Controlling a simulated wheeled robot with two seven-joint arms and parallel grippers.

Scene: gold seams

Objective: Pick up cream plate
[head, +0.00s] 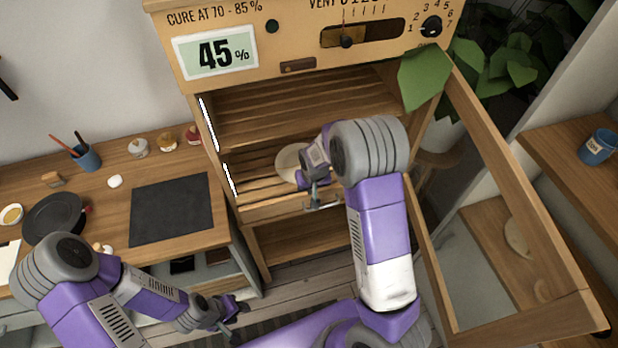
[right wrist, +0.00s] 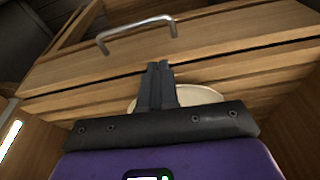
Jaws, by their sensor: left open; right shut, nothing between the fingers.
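The cream plate (head: 287,160) lies on the lower slatted shelf inside the wooden cabinet. My right arm partly hides it in the head view. In the right wrist view, parts of the cream plate (right wrist: 203,95) show behind the fingers. My right gripper (head: 314,192) is inside the cabinet opening, over the right side of the plate. Its fingers are shut together and hold nothing (right wrist: 160,66). I cannot tell whether they touch the plate. My left gripper (head: 241,308) is open and empty, low in front of the cabinet and beside the worktop.
The cabinet door (head: 520,215) stands open to the right. At left, the worktop (head: 110,185) holds a black mat (head: 171,208), a dark pan (head: 54,218) and a blue cup (head: 86,157). The upper shelf (head: 290,105) is bare.

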